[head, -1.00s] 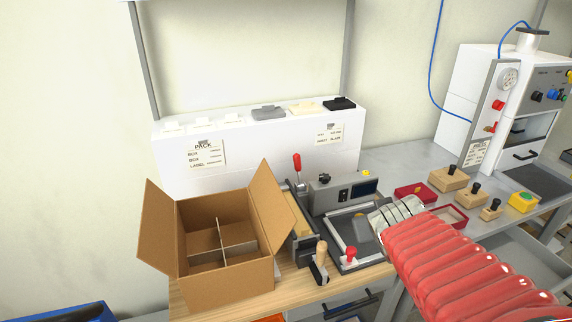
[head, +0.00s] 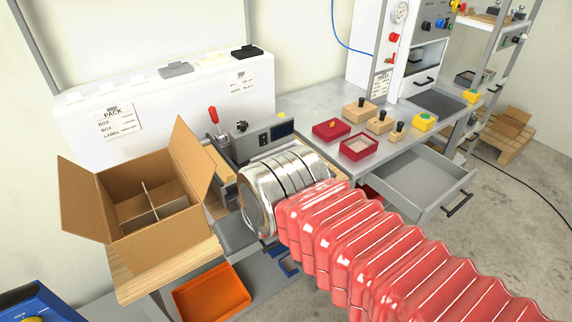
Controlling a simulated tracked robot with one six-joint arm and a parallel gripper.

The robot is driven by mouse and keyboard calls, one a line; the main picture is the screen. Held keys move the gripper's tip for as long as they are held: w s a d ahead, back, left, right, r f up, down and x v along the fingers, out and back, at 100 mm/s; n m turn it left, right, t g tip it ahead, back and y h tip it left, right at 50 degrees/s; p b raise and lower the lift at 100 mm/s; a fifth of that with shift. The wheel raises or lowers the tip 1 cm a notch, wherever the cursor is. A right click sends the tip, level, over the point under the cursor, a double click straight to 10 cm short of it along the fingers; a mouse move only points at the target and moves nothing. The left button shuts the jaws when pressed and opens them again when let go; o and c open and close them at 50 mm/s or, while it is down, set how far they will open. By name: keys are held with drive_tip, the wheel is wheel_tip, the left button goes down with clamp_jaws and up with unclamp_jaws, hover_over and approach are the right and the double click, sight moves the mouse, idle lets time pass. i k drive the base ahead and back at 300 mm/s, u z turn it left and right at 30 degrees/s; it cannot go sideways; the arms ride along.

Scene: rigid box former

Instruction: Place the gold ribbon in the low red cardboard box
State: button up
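A low red cardboard box (head: 359,147), open with a pale inside, sits on the grey bench right of centre. A second low red piece (head: 331,130) lies just behind and left of it, with a small gold patch on top. I cannot tell whether that patch is the gold ribbon, and I see no other clear sign of the ribbon. My red-sleeved arm and its silver wrist cover the front centre, left of and nearer than the red boxes. My gripper is hidden behind the wrist.
An open brown carton (head: 150,205) with dividers stands at left. Wooden blocks with black knobs (head: 379,122) and a yellow button box (head: 425,122) stand beside the red boxes. An open grey drawer (head: 418,182) juts out at the front right. An orange bin (head: 212,293) sits below.

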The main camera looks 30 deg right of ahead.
sight(359, 149)
drive_tip(key=k, duration=1.3)
drive_tip(key=z, duration=0.25)
drive_tip(key=i, duration=0.6)
drive_tip(key=z, duration=0.45)
drive_tip(key=i, duration=1.35)
drive_tip(key=u, duration=0.15)
